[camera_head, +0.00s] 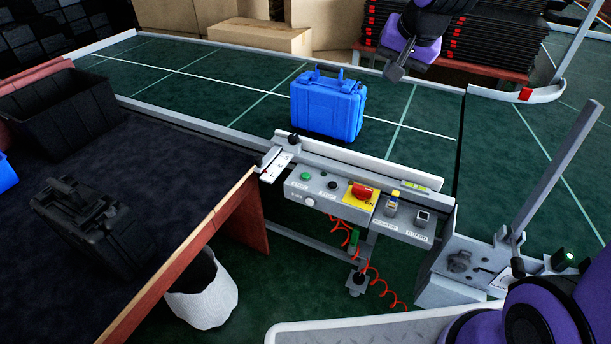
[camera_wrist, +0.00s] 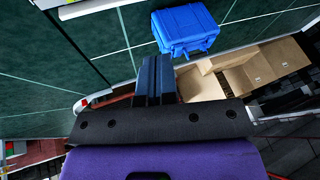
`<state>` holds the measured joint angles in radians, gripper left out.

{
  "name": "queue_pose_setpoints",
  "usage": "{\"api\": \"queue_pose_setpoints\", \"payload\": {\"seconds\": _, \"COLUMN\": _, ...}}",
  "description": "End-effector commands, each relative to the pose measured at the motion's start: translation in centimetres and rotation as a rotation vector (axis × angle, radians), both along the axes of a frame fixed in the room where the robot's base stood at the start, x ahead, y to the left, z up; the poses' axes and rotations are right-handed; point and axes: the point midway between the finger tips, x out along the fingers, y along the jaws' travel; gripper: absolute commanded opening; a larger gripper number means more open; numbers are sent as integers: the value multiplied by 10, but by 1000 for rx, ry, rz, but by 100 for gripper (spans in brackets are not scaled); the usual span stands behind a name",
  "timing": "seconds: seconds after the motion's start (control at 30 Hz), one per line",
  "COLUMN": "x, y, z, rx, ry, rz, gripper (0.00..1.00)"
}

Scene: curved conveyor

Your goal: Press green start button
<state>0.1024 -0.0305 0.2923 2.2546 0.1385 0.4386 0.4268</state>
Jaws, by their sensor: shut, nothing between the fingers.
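The green start button (camera_head: 305,177) sits at the left end of a grey control box (camera_head: 318,197) on the near side of the conveyor. A black button (camera_head: 332,185) and a red emergency button on a yellow plate (camera_head: 361,192) are to its right. My gripper (camera_head: 394,73) is above the far part of the conveyor, up and to the right of the button and well apart from it. In the wrist view my gripper (camera_wrist: 155,75) is shut and empty. The green button does not show in the wrist view.
A blue case (camera_head: 328,105) stands on the green conveyor (camera_head: 230,85), also in the wrist view (camera_wrist: 186,30). A dark table (camera_head: 150,190) with a black case (camera_head: 85,225) is at left. Cardboard boxes (camera_head: 260,37) stand behind. A grey metal post (camera_head: 555,170) rises at right.

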Motion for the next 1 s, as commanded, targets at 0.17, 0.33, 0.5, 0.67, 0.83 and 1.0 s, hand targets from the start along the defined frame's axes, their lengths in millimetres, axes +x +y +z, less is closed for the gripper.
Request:
{"api": "queue_pose_setpoints", "payload": {"seconds": 0.17, "x": 36, "y": 19, "z": -31, "rx": 80, "ry": 18, "rz": -52, "gripper": 0}}
{"api": "queue_pose_setpoints", "payload": {"seconds": 0.33, "x": 67, "y": 37, "z": -62, "rx": 163, "ry": 35, "rz": -113, "gripper": 0}}
{"api": "queue_pose_setpoints", "payload": {"seconds": 0.5, "x": 95, "y": 55, "z": -94, "rx": 253, "ry": 55, "rz": -180, "gripper": 0}}
{"api": "queue_pose_setpoints", "payload": {"seconds": 0.67, "x": 119, "y": 71, "z": -126, "rx": 341, "ry": 76, "rz": -251, "gripper": 0}}
{"api": "queue_pose_setpoints", "payload": {"seconds": 0.83, "x": 141, "y": 88, "z": -161, "rx": 439, "ry": 105, "rz": -336, "gripper": 0}}
{"api": "queue_pose_setpoints", "payload": {"seconds": 1.0, "x": 160, "y": 104, "z": -196, "rx": 539, "ry": 134, "rz": -432, "gripper": 0}}
